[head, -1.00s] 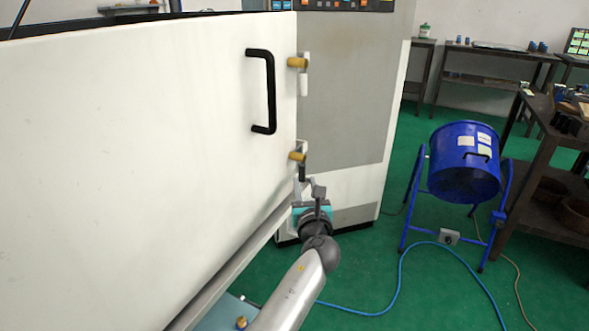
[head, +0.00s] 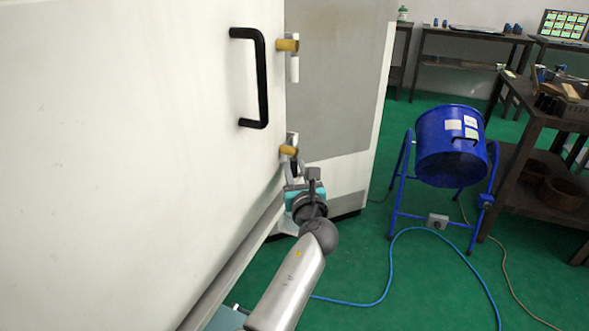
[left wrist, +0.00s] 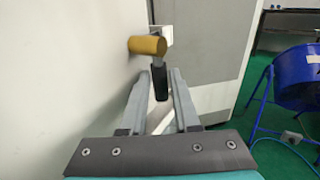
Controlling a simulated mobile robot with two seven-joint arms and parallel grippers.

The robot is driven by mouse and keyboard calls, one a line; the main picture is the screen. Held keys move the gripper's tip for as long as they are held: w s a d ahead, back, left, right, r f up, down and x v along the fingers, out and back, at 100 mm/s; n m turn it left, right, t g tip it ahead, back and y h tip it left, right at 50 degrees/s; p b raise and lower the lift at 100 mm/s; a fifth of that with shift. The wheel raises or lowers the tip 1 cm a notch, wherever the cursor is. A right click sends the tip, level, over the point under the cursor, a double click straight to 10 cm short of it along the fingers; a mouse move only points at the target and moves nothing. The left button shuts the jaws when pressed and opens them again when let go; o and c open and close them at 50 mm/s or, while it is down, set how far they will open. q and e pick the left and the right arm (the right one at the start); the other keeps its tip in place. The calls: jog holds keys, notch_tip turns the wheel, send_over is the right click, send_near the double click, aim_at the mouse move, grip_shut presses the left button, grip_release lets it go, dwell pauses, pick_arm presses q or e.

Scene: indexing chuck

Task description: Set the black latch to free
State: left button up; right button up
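The black latch (head: 294,167) hangs below the lower brass-coloured knob (head: 289,150) at the right edge of the white machine door. In the left wrist view the black latch (left wrist: 159,83) points downward under the brass knob (left wrist: 148,46). My left gripper (head: 301,174) is open at the latch. In the left wrist view its fingertips (left wrist: 158,76) stand on either side of the latch, with a gap visible on both sides. I cannot tell how far the latch reaches in between the fingers. My right gripper is not in view.
The white door (head: 130,150) carries a black handle (head: 262,80). An upper brass knob (head: 287,45) has a white piece below it. A blue drum (head: 450,150) on a stand is to the right, with a blue hose (head: 391,265) on the green floor. Dark benches stand beyond.

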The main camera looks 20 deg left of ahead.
pick_arm(q)
grip_shut()
dwell(1.2)
